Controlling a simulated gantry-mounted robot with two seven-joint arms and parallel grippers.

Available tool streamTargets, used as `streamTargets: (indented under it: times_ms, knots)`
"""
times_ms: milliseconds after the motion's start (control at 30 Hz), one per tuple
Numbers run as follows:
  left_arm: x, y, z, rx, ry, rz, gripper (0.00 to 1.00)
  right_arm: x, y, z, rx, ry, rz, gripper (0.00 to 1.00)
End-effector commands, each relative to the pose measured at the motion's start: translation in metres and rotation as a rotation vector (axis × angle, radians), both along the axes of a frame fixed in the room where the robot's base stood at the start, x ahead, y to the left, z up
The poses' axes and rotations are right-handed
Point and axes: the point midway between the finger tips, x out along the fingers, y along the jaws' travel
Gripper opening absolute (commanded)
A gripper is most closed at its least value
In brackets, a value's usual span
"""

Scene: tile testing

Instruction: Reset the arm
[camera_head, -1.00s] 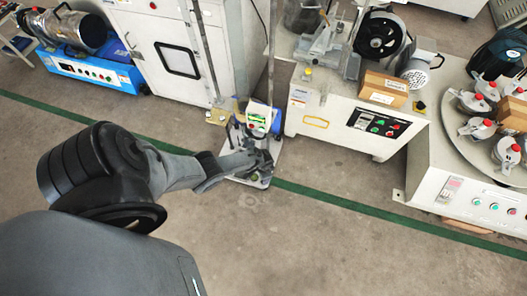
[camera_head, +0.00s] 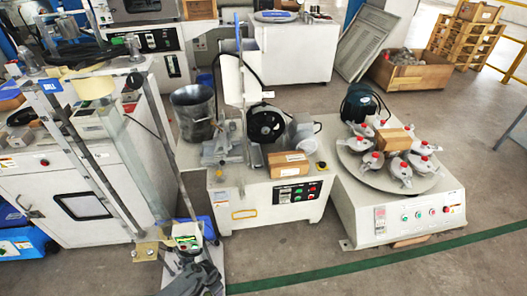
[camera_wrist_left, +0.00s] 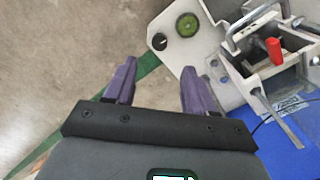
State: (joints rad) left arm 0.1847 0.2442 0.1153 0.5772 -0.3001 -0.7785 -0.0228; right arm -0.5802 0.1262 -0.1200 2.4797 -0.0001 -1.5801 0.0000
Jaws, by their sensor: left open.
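My left arm shows at the bottom edge of the head view, with my left gripper (camera_head: 198,276) low beside the tall test stand (camera_head: 186,243). In the left wrist view the gripper (camera_wrist_left: 156,72) has its two purple fingers apart, with bare floor and a green floor line behind the gap. Nothing is between the fingers. The stand's pale base plate (camera_wrist_left: 182,52) with a green round level and a black knob lies just beyond the right finger. A metal fixture with a red part (camera_wrist_left: 274,50) sits to its right. My right gripper is not in view.
A white machine with a cardboard box (camera_head: 288,164) stands right of the stand. Further right is a machine with a round turntable (camera_head: 350,165) carrying several grey, red-topped pieces. A white cabinet (camera_head: 35,190) stands at left. Floor is open at the bottom right.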

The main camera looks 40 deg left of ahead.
Motion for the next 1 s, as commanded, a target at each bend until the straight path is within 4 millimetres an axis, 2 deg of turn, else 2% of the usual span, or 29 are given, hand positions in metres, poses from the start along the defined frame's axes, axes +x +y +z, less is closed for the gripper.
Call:
streamTargets:
  times_ms: [167,267,333,400,467,567,767,967,1000]
  knots:
    - [-0.041,-0.003,0.005,-0.003,0.053,-0.001,0.55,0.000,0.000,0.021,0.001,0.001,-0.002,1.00]
    - [-0.081,-0.009,0.010,-0.009,0.102,-0.008,0.55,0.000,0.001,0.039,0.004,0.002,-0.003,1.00]
    - [-0.107,-0.015,0.023,-0.009,0.121,-0.027,0.55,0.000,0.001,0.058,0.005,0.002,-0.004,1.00]
    - [-0.121,-0.023,0.041,-0.005,0.113,-0.052,0.55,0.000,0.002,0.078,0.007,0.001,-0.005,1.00]
    - [-0.127,-0.032,0.062,0.001,0.094,-0.079,0.55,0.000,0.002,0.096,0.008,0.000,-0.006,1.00]
    - [-0.128,-0.049,0.101,0.013,0.060,-0.120,0.55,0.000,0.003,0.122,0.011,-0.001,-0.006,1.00]
    - [-0.112,-0.093,0.204,0.030,-0.029,-0.181,0.55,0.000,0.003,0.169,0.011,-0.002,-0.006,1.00]
    - [-0.088,-0.140,0.331,0.030,-0.137,-0.200,0.55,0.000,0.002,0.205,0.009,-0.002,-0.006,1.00]
    - [-0.084,-0.148,0.358,0.028,-0.161,-0.199,0.55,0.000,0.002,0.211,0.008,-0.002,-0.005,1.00]
